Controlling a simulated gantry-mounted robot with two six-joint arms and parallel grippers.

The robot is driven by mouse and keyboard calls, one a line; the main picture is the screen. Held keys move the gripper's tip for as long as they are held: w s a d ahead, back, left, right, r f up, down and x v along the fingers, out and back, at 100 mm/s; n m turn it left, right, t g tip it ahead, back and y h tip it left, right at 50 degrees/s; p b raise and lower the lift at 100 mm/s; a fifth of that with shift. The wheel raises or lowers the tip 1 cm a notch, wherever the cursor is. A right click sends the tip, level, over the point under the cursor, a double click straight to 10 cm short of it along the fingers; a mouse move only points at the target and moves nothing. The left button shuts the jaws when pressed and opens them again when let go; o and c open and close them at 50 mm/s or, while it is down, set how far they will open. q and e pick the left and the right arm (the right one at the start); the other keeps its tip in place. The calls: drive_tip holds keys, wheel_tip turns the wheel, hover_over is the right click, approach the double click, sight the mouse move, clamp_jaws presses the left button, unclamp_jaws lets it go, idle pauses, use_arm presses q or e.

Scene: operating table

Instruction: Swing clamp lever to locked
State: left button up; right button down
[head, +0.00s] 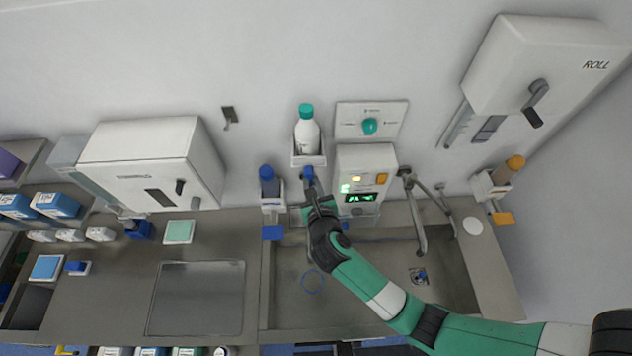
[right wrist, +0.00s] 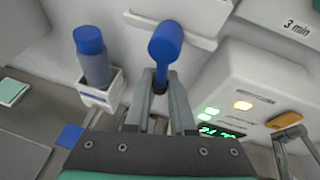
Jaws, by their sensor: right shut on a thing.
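The clamp lever with a blue knob (head: 308,172) stands below the white bottle holder, just left of the white control box. In the right wrist view the blue knob (right wrist: 166,42) sticks up beyond my fingertips, with its narrow blue stem between them. My right gripper (head: 314,190) reaches up to the lever from the lower right and is shut on it. In the right wrist view my right gripper (right wrist: 162,82) hides the lever's lower end. My left gripper is not in view.
The control box (head: 364,160) with lit green and yellow lamps is close on the right. A blue-capped bottle (head: 268,180) in a holder is close on the left. The sink (head: 380,290) with its tap (head: 416,215) lies below. A bare metal plate (head: 195,298) is on the counter.

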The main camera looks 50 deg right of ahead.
drive_tip(key=shift+w+a+m+t, duration=0.2)
drive_tip(key=shift+w+m+t, duration=0.05)
drive_tip(key=shift+m+t, duration=0.15)
idle(0.3)
drive_tip(key=c, duration=0.8)
unclamp_jaws()
drive_tip(key=shift+o, duration=0.2)
drive_tip(key=v, duration=1.1)
drive_tip(key=shift+s+r, duration=0.25)
drive_tip(key=shift+s, duration=0.05)
